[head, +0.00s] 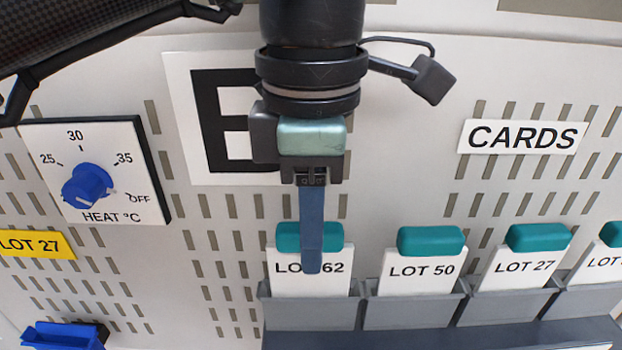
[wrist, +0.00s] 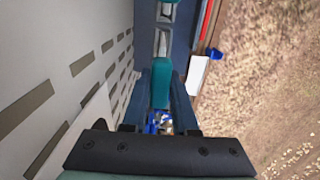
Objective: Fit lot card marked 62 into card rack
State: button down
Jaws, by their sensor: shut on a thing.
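The lot card marked 62 (head: 285,283) is white with a teal top grip (head: 334,237). In the head view it stands upright at the leftmost pocket of the grey card rack (head: 310,313); its lower end is hidden behind the pocket front. My gripper (head: 312,266) reaches down over the card, its blue finger covering part of the printing. In the wrist view a teal grip (wrist: 161,83) lies between the two fingers, and my gripper (wrist: 161,100) is shut on it. I cannot tell how deep the card sits.
Cards LOT 50 (head: 421,269) and LOT 27 (head: 524,266) stand in pockets to the right, with another at the picture's edge. A CARDS sign (head: 522,137) is on the slotted panel above. A heat dial (head: 88,186) is at left.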

dwell(0.3)
jog(key=c, duration=0.6)
grip_release()
